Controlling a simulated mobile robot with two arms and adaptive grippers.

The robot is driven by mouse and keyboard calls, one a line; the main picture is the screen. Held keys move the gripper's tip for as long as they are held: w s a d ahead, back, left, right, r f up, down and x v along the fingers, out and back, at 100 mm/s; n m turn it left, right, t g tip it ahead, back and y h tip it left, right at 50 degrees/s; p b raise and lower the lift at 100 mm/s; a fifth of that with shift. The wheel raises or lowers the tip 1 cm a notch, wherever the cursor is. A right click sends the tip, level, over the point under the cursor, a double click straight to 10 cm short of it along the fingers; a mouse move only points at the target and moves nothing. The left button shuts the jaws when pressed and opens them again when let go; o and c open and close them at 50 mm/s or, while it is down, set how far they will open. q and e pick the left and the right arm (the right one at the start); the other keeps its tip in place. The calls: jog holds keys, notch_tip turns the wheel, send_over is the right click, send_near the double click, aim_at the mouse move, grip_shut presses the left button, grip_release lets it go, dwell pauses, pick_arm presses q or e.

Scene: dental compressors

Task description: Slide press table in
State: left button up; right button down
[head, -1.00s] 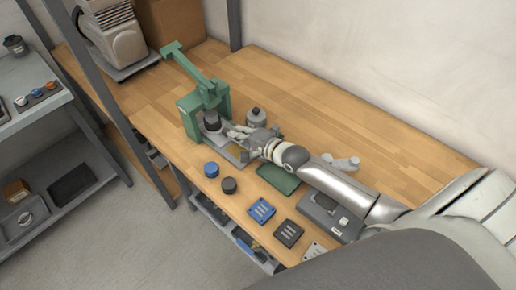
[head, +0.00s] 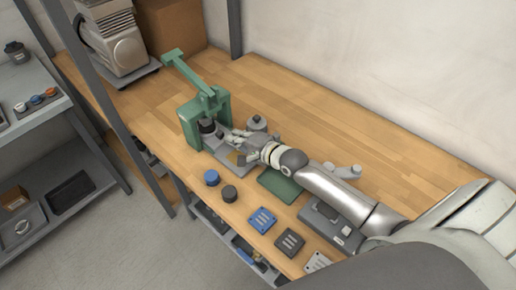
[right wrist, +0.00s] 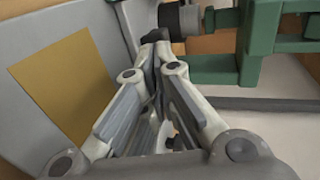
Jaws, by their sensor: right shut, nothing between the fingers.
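The green press (head: 222,106) stands on the wooden bench, with its lever arm reaching up to the left. Its grey press table (head: 240,168) sticks out of the frame's front, with a tan patch on top. A dark round piece (head: 207,126) sits at its inner end under the press. In the right wrist view, the press table (right wrist: 30,55) with its tan patch lies at left and the green frame (right wrist: 262,40) at upper right. My right gripper (head: 233,136) is shut and empty, low over the press table. Its fingertips (right wrist: 155,42) are close to the dark round piece; contact is unclear. My left gripper is out of view.
A blue puck (head: 211,177) and a dark puck (head: 229,194) lie in front of the press. A grey round fixture (head: 257,124) stands behind my gripper. A green mat (head: 280,186) and a grey box (head: 333,225) lie near my forearm. The bench's back right is clear.

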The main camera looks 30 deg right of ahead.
jog(key=v, duration=1)
